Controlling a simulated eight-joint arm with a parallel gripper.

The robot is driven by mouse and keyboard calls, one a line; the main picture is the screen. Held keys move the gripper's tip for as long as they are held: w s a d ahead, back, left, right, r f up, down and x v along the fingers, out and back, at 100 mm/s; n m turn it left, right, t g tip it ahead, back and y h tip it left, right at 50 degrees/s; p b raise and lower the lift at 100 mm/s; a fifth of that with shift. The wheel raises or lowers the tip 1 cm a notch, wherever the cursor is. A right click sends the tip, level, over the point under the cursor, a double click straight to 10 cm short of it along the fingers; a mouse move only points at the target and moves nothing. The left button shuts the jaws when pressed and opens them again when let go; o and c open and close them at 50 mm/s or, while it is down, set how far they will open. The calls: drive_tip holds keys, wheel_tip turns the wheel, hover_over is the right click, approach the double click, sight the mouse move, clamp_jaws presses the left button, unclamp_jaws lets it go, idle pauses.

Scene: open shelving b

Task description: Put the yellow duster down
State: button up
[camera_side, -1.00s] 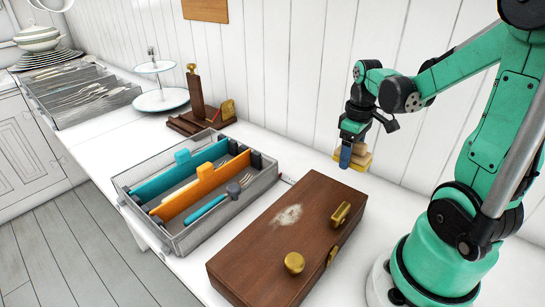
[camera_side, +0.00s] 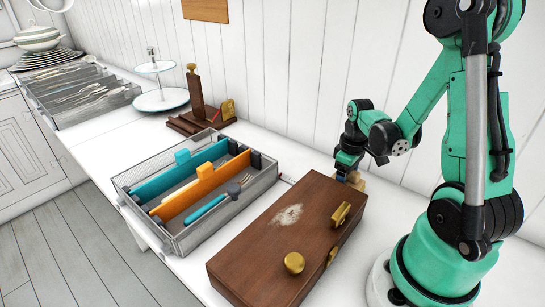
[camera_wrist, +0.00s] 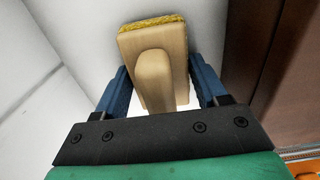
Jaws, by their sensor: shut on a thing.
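The yellow duster (camera_wrist: 152,42) has a pale wooden back and handle, with a yellow pad edge showing at its far end in the wrist view. My gripper (camera_wrist: 162,84) has its blue fingers on either side of the handle and is shut on it. In the side view, my gripper (camera_side: 345,173) is low behind the far right end of the brown wooden box (camera_side: 255,243). The duster (camera_side: 358,182) shows there only in part, its lower side hidden by the box. I cannot tell whether its pad touches the white counter.
The box has brass knobs and a pale dusty patch (camera_side: 287,215) on its lid. A grey tray (camera_side: 180,244) with teal and orange dividers stands to its left. A brown wooden stand (camera_side: 200,122) is behind the tray. The wall is close behind my gripper.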

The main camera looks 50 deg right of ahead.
drive_tip(key=shift+f, duration=0.1)
drive_tip(key=o, duration=1.4)
drive_tip(key=shift+c, duration=0.2)
wheel_tip(320, 180, up, 12)
drive_tip(key=shift+f, duration=0.1)
drive_tip(key=shift+w+a, duration=0.15)
drive_tip(key=w+a+t, duration=0.1)
drive_tip(key=a, duration=0.1)
drive_tip(key=w+a+r+t, duration=0.1)
drive_tip(key=a, duration=0.2)
drive_tip(key=w+a+t+h, duration=0.1)
drive_tip(key=a, duration=0.1)
drive_tip(key=shift+w+a+r, duration=0.15)
drive_tip(key=shift+w+a, duration=0.1)
drive_tip(key=shift+a, duration=0.15)
drive_tip(key=a+t, duration=0.1)
drive_tip(key=a, duration=0.1)
drive_tip(key=w+a+t, duration=0.1)
drive_tip(key=a, duration=0.2)
drive_tip(key=a+t+y, duration=0.1)
drive_tip(key=a+t, duration=0.1)
drive_tip(key=a, duration=0.1)
drive_tip(key=shift+w+a+r, duration=0.25)
drive_tip(key=shift+r, duration=0.1)
